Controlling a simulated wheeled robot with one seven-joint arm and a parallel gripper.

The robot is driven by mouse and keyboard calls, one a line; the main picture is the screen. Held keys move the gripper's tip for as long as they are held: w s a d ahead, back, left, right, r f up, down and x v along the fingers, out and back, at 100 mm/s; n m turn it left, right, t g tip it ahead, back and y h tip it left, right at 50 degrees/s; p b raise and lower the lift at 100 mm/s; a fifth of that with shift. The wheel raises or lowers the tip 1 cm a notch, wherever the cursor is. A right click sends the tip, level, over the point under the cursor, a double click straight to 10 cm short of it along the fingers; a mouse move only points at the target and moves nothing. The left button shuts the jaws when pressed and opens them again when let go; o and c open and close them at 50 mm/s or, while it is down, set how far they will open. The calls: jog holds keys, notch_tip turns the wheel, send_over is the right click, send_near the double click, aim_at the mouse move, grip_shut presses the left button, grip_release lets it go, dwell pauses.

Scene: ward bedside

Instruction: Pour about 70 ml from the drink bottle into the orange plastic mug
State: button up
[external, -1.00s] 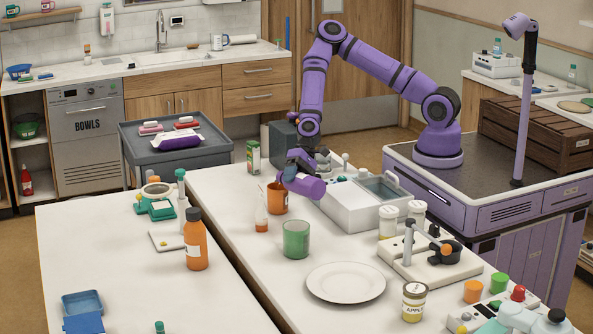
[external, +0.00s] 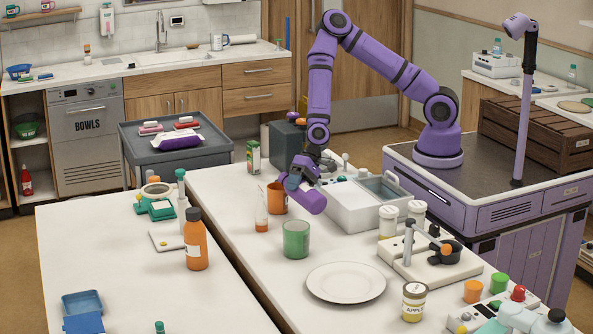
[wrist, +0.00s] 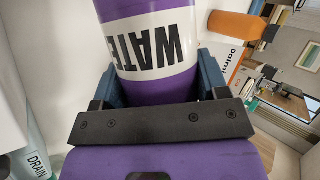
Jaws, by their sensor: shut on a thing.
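The drink bottle (external: 311,200) is purple. In the wrist view a white band on the bottle (wrist: 155,50) carries the letters "WATE", upside down. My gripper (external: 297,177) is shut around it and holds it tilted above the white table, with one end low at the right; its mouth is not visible. The wrist view shows the blue fingers on both sides of it. The orange plastic mug (external: 275,197) stands upright on the table, just left of the bottle and partly behind the gripper. Its inside is hidden, and no liquid stream shows.
A small orange-filled bottle (external: 262,215) and a green cup (external: 296,239) stand in front of the mug. A white plate (external: 346,283) lies nearer the camera. A grey-white device (external: 350,213) is close to the bottle's right. A green-white carton (external: 253,155) stands behind.

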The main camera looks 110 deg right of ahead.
jog(key=shift+f, duration=0.15)
jog(key=shift+s+a+f+h, duration=0.1)
jog(key=shift+a+f+h, duration=0.1)
jog(key=shift+h, duration=0.2)
dwell(1.9)
